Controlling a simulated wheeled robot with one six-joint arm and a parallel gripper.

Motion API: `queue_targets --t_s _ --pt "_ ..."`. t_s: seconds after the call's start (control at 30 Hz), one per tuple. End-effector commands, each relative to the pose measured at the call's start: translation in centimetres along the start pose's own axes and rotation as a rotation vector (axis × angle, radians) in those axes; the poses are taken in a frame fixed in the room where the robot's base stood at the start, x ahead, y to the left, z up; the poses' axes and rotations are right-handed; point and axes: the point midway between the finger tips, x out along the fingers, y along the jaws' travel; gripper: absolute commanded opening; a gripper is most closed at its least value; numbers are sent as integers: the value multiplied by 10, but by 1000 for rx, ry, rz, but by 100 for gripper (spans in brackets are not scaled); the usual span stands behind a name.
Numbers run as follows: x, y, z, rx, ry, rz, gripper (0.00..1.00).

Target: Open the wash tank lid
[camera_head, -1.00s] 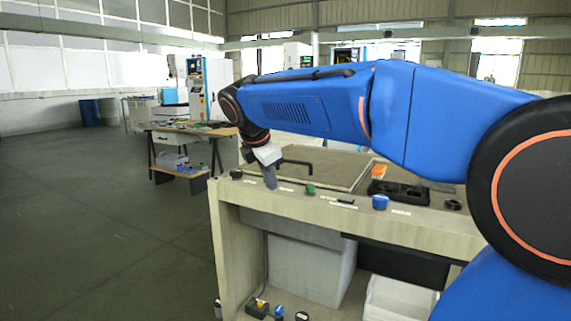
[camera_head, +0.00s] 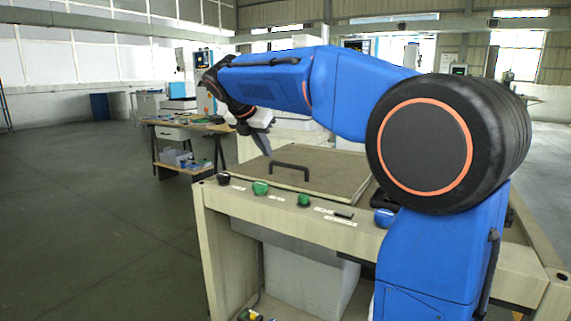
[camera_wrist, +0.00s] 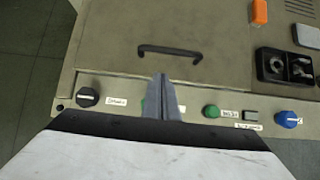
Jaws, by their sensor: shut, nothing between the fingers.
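The wash tank lid (camera_head: 322,178) is a flat grey-brown panel set in the bench top, and it lies shut. Its dark bar handle (camera_head: 289,170) stands near the lid's front left part in the head view. The handle also shows in the wrist view (camera_wrist: 170,50), just beyond my fingertips. My gripper (camera_head: 266,150) is above the lid's left part, close to the handle in the picture. In the wrist view my gripper (camera_wrist: 160,80) has its grey fingers together and empty, apart from the handle.
The bench front carries a black knob (camera_head: 224,179), green buttons (camera_head: 261,188) and a blue knob (camera_head: 384,217). In the wrist view an orange block (camera_wrist: 260,12) and a black holder (camera_wrist: 284,66) stand right of the lid. A wooden table (camera_head: 185,133) stands behind left. Floor at left is clear.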

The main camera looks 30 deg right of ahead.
Motion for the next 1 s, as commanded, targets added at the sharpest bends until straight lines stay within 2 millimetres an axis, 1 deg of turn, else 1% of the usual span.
queue_targets --t_s 0.13,0.27,0.7,0.83,1.0 --pt "2 2 1 -9 -2 -2 0" --pt "12 2 1 -9 -1 -3 0" --pt "80 1 0 -9 0 -4 0" --pt "93 1 1 -8 -1 -3 0" --pt "100 1 1 -8 -1 -1 0"
